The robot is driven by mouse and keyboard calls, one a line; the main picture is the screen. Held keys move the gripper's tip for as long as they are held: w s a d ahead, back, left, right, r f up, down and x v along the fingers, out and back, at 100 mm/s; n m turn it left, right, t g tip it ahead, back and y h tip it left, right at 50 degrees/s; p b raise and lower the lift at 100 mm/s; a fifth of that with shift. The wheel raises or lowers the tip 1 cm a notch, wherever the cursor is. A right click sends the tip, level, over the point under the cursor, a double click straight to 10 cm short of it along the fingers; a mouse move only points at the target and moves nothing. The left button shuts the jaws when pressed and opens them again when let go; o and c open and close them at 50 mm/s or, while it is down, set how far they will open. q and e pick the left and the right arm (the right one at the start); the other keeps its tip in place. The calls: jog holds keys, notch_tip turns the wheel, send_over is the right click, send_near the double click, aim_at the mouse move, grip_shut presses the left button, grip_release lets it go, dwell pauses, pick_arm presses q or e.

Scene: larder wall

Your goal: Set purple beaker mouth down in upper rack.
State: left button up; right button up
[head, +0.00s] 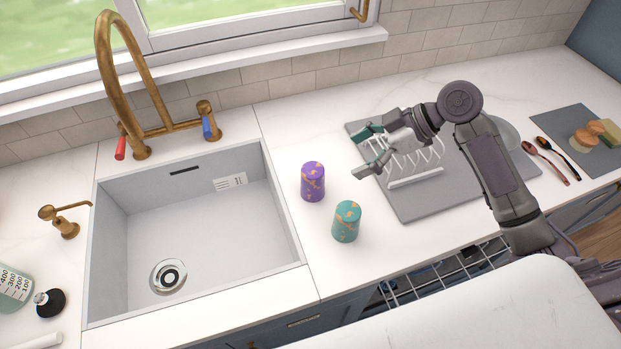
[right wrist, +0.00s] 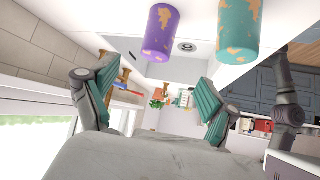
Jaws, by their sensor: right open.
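The purple beaker (head: 313,182), with orange patches, stands on the white counter just right of the sink. I cannot tell which end its mouth is. It also shows in the right wrist view (right wrist: 162,36), ahead of the fingers. My right gripper (head: 364,152) is open and empty, to the right of the purple beaker and apart from it; its fingers point left towards it. A wire rack (head: 440,278) shows below the counter's front edge, partly hidden by the counter and a pale surface in front. My left gripper is not in view.
A teal beaker (head: 346,222) stands close to the purple one, nearer the front edge. A white dish rack (head: 416,181) on a grey mat (head: 440,205) lies under my right gripper. The sink (head: 200,220) is empty. Spoons and a board are at the far right.

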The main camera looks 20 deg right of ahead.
aim_at(318, 173)
jog(key=p+x, duration=0.1)
jog(key=x, duration=0.6)
jog(key=shift+s+a+r+p, duration=0.1)
jog(key=shift+a+r+p, duration=0.05)
jog(key=shift+p, duration=0.2)
jog(key=shift+w+a+f, duration=0.3)
jog(key=shift+a+f, duration=0.05)
jog(key=shift+f, duration=0.05)
jog(key=p+x, duration=0.2)
jog(key=x, duration=0.2)
jog(key=shift+w+a+f, duration=0.1)
jog(key=shift+w, duration=0.15)
jog(key=shift+a+f, duration=0.1)
jog(key=shift+f, duration=0.1)
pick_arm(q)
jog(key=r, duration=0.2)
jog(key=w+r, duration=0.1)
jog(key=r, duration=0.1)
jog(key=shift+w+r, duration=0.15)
pick_arm(e)
jog(key=c, duration=1.3)
